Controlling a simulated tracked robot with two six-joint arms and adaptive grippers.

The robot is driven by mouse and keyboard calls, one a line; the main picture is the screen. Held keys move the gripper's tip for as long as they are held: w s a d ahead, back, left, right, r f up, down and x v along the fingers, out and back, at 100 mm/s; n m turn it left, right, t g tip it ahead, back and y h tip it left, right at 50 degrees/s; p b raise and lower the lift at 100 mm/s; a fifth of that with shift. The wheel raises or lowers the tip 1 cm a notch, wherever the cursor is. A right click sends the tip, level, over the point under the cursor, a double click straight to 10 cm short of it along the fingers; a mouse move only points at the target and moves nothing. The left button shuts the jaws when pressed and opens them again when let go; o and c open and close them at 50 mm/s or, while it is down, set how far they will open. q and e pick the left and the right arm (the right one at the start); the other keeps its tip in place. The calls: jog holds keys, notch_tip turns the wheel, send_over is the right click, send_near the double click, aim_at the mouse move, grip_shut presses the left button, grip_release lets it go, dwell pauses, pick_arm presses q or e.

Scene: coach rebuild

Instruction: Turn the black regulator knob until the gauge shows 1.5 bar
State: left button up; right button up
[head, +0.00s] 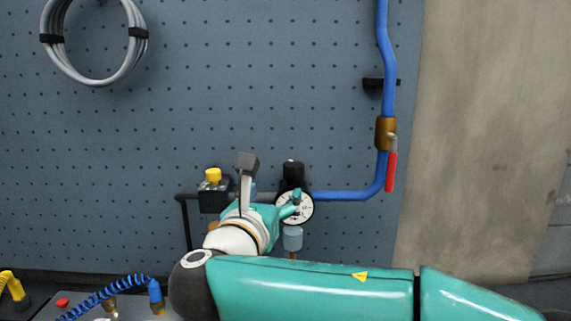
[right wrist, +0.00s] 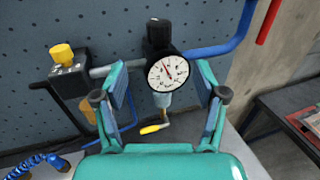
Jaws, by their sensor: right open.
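The black regulator knob (head: 293,171) stands upright on top of the regulator on the pegboard; it also shows in the right wrist view (right wrist: 158,33). The round white gauge (head: 297,209) is just below it. In the right wrist view the gauge (right wrist: 167,73) has a red needle pointing up and slightly left; its numbers are too small to read. My right gripper (right wrist: 162,82) is open and empty, its fingers spread left and right of the gauge, below the knob. In the head view it partly covers the gauge's left side. My left gripper is out of view.
A black box with a yellow button (head: 213,176) sits left of the regulator. A blue pipe (head: 345,195) runs right and up to a brass valve with a red lever (head: 391,171). A yellow-handled tap (right wrist: 152,129) is below the gauge. A blue coiled hose (head: 105,292) lies lower left.

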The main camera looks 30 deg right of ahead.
aim_at(291, 170)
jog(key=p+x, duration=0.4)
jog(key=x, duration=1.2)
jog(key=shift+w+p, duration=0.2)
jog(key=shift+p, duration=0.15)
jog(key=c, duration=1.2)
